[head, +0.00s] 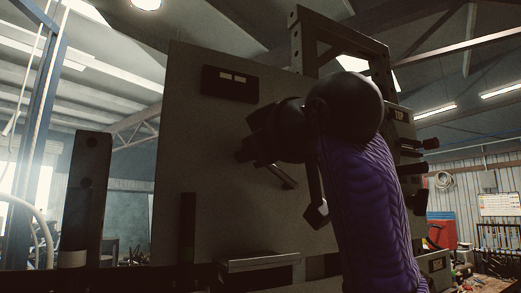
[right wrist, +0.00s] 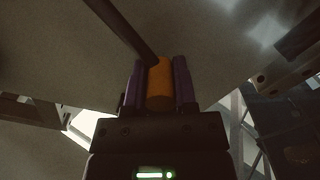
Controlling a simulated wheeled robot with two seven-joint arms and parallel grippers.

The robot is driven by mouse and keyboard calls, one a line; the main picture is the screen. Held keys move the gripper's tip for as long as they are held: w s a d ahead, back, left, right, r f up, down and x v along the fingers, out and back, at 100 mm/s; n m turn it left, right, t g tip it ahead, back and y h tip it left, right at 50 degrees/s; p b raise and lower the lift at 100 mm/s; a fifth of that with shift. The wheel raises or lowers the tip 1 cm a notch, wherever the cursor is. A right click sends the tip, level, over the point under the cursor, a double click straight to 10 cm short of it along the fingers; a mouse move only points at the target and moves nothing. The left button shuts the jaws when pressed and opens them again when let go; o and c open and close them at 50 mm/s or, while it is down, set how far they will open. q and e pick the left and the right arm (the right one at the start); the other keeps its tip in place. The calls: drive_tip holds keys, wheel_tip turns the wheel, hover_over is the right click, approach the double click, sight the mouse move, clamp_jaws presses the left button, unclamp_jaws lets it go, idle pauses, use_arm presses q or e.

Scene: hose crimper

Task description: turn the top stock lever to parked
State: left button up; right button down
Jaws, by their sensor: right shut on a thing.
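In the right wrist view an orange grip (right wrist: 160,88) stands between the two purple fingers of my right gripper (right wrist: 158,66). The fingers are shut on its sides. A dark rod (right wrist: 120,28) runs from the grip's far end to the upper left, so this looks like the lever and its handle. In the head view my right gripper (head: 252,150) is dark and sits in front of the large grey panel (head: 212,200). The wrist and shadow hide most of the lever there, and its exact angle cannot be told. My left gripper is not in view.
A dark label plate (head: 230,84) is on the panel's upper part. A metal frame (head: 340,32) rises behind it. A ledge (head: 258,262) juts out low on the panel. A dark upright post (head: 86,190) stands at the left. Shop benches and clutter lie at the far right.

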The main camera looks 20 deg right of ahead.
drive_tip(key=shift+a+f, duration=0.15)
drive_tip(key=shift+f, duration=0.05)
idle(0.4)
drive_tip(key=shift+c, duration=2.2)
unclamp_jaws()
drive_tip(key=shift+s+a, duration=0.1)
drive_tip(key=s+b, duration=0.5)
drive_tip(key=s, duration=0.5)
drive_tip(key=shift+d, duration=0.4)
